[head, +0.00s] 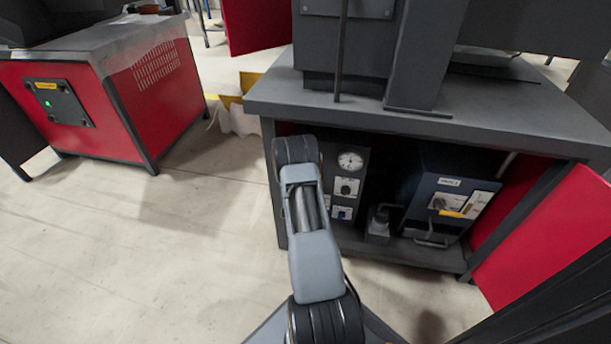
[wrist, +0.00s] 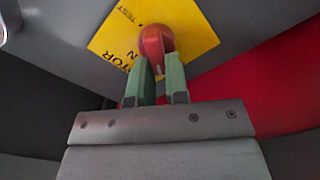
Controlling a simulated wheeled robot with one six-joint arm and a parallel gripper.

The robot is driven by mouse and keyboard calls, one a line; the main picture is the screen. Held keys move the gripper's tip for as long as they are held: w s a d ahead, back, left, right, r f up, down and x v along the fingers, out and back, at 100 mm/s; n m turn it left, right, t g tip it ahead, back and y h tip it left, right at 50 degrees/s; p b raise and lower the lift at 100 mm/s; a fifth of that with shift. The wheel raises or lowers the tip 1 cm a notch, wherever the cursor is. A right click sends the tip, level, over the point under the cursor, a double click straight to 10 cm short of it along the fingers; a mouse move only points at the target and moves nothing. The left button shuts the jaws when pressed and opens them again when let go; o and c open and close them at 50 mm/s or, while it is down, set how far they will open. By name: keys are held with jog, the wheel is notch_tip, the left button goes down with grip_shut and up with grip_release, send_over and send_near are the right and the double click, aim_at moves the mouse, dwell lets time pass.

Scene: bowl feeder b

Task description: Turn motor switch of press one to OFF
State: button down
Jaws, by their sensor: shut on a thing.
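In the wrist view, a red rotary switch knob (wrist: 155,40) sits on a tilted yellow plate (wrist: 195,37). Black letters on the plate are partly readable as part of "MOTOR" and "TEST". My gripper (wrist: 160,72) has its two green fingers shut on the lower part of the knob, one on each side. The knob's exact setting cannot be told, as the fingers and the crop hide part of the plate. In the head view my arm stands in front of the press table (head: 370,112); my gripper and the held switch are hidden there.
Under the table are a dark unit with a round gauge (head: 350,161) and a blue-grey box (head: 449,190). A red door (head: 550,235) stands open at the right. A red cabinet (head: 105,90) is at the left, with clear floor (head: 170,240) between.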

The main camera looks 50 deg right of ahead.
jog(key=n, duration=0.6)
jog(key=shift+w+a+f+b, duration=0.1)
jog(key=shift+f+b, duration=0.3)
jog(key=shift+n, duration=0.4)
jog(key=c, duration=1.1)
grip_release()
jog(key=p+v, duration=0.3)
jog(key=v, duration=1)
jog(key=shift+a+p, duration=0.35)
jog(key=shift+p, duration=0.05)
